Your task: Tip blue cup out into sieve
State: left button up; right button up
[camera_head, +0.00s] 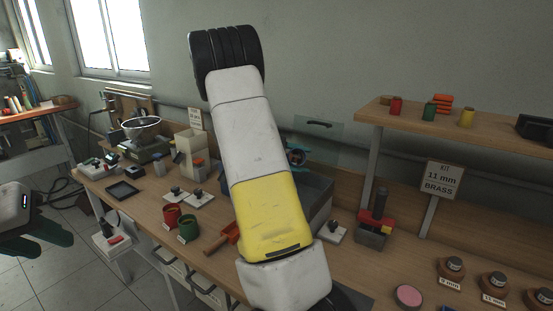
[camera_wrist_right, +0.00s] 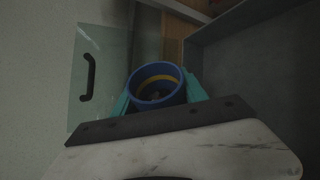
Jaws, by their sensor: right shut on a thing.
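The blue cup (camera_wrist_right: 157,80) sits between the teal fingers of my right gripper (camera_wrist_right: 160,92), which is shut on it. In the wrist view I look into its mouth and see a yellowish band and something dark inside. A round metal-rimmed pan that looks like the sieve (camera_head: 142,123) stands far left at the back of the bench. My left gripper (camera_head: 45,240) is at the left edge, away from the bench; its jaw opening is unclear.
The grey bin (camera_head: 318,192) stands below the cup. Red (camera_head: 171,214) and green (camera_head: 188,229) pots and a red scoop (camera_head: 229,233) are left of my arm. A clear panel with a handle (camera_head: 319,125) is behind. A raised shelf (camera_head: 400,119) is at right.

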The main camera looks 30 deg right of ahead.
jog(key=shift+w+d+f+m+t, duration=0.15)
jog(key=shift+f+m+t, duration=0.2)
jog(key=shift+m, duration=0.45)
jog(key=shift+m+t+h, duration=0.25)
jog(key=shift+m+h, duration=0.15)
jog(key=m, duration=0.1)
jog(key=m+t+h, duration=0.1)
jog(key=s+m, duration=0.1)
jog(key=shift+a+r, duration=0.25)
jog(key=shift+r, duration=0.15)
jog(key=m, duration=0.1)
jog(key=m+h, duration=0.1)
jog(key=m+t, duration=0.1)
jog(key=shift+s+r+h, duration=0.25)
jog(key=shift+s+h, duration=0.05)
dwell(1.1)
